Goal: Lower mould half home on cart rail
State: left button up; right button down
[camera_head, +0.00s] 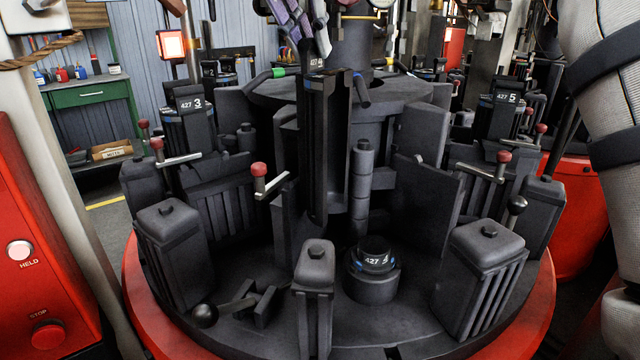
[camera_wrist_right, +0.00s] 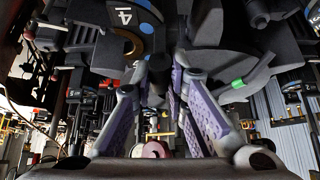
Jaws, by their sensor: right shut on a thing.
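A tall dark mould half (camera_head: 318,150), like an open half shell with blue marks near its top, stands upright in the middle of the head view. My right gripper (camera_head: 307,42), with purple fingers, is at its top end and is shut on it. In the right wrist view the fingers of my right gripper (camera_wrist_right: 168,72) point at dark parts, one marked 4; the grip contact is hard to see. I cannot make out a cart rail. My left gripper is not in view.
A round dark carousel (camera_head: 240,325) with a red rim carries upright blocks and red-knobbed levers (camera_head: 259,170). A round plug marked 427 4 (camera_head: 375,262) sits in front. Stations 427 3 (camera_head: 190,103) and 427 5 (camera_head: 507,98) flank it. A red control panel (camera_head: 45,235) stands left.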

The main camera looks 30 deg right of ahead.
jog(key=shift+s+r, duration=0.15)
jog(key=shift+r, duration=1.8)
